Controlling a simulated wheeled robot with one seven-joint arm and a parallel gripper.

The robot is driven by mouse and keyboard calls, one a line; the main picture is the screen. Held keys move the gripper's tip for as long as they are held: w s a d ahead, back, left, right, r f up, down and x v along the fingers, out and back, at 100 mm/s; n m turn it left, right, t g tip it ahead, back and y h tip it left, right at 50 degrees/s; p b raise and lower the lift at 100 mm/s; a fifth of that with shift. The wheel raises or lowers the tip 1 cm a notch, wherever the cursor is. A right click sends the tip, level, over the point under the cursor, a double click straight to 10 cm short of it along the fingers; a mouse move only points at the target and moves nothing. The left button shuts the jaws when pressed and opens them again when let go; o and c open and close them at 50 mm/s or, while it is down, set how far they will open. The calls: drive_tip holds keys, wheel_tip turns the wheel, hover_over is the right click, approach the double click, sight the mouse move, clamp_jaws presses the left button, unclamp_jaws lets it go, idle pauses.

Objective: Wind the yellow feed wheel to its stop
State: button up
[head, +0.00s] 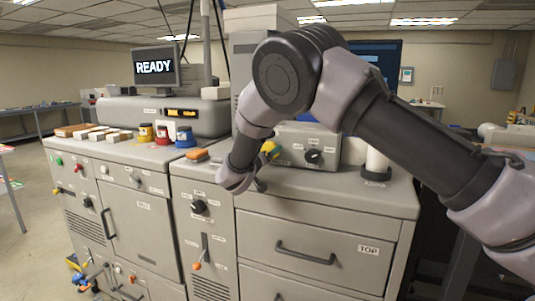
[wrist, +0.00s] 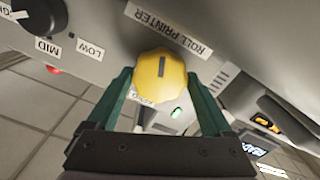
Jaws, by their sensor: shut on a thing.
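The yellow feed wheel (wrist: 158,85) is a round knob with a dark pointer line on its face, in the middle of the wrist view. My gripper (wrist: 160,76) has its two green fingers on either side of the wheel and is shut on it. A ROLL PRINTER label (wrist: 175,33) is beside the wheel, and a small label partly hidden by the wheel lies at its lower edge.
The wrist view shows a dark knob (wrist: 40,15) with LOW and MID labels and a lit green button (wrist: 177,113) near the wheel. A READY screen (head: 156,67) stands behind.

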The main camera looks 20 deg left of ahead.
drive_tip(key=shift+f+m, duration=0.15)
drive_tip(key=shift+m, duration=0.25)
drive_tip(key=o, duration=1.1)
drive_tip(key=shift+o, duration=0.2)
drive_tip(key=s+a, duration=0.1)
drive_tip(key=s, duration=0.9)
drive_tip(key=shift+s+a, duration=0.25)
drive_tip(key=shift+s, duration=0.15)
drive_tip(key=shift+d, duration=0.1)
